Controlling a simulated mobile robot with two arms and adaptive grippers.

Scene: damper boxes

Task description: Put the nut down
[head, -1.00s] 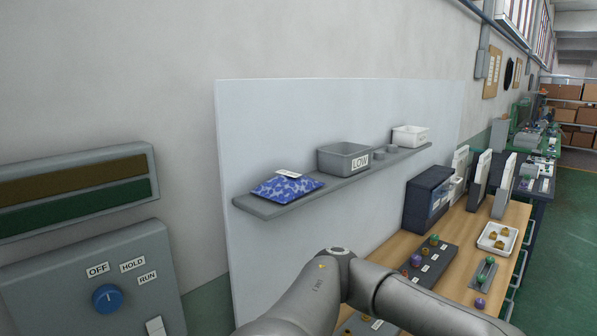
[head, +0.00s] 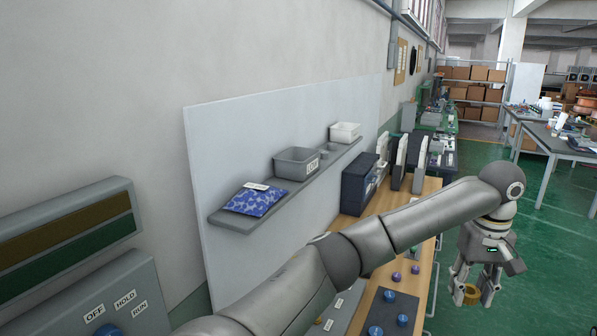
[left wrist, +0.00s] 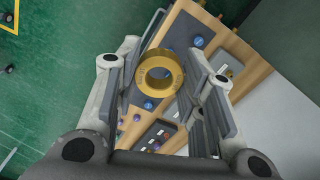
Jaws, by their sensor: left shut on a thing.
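A brass-coloured ring-shaped nut (head: 471,300) is held between the fingertips of my left gripper (head: 473,293) in the head view. The gripper points down over the green floor, just right of the wooden bench's edge. In the left wrist view the nut (left wrist: 160,91) sits between the two fingers, its hole facing the camera. The wooden bench (left wrist: 247,77) lies below and beyond it there, lower than the nut. My left arm covers part of the bench in the head view. My right gripper is not in view.
The bench carries blue knobs (head: 389,296) on a dark panel and a dark box (head: 358,186). A wall shelf (head: 232,216) holds a blue packet (head: 255,201), a grey LOW bin (head: 297,165) and a white bin (head: 345,132). Open green floor lies right of the bench.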

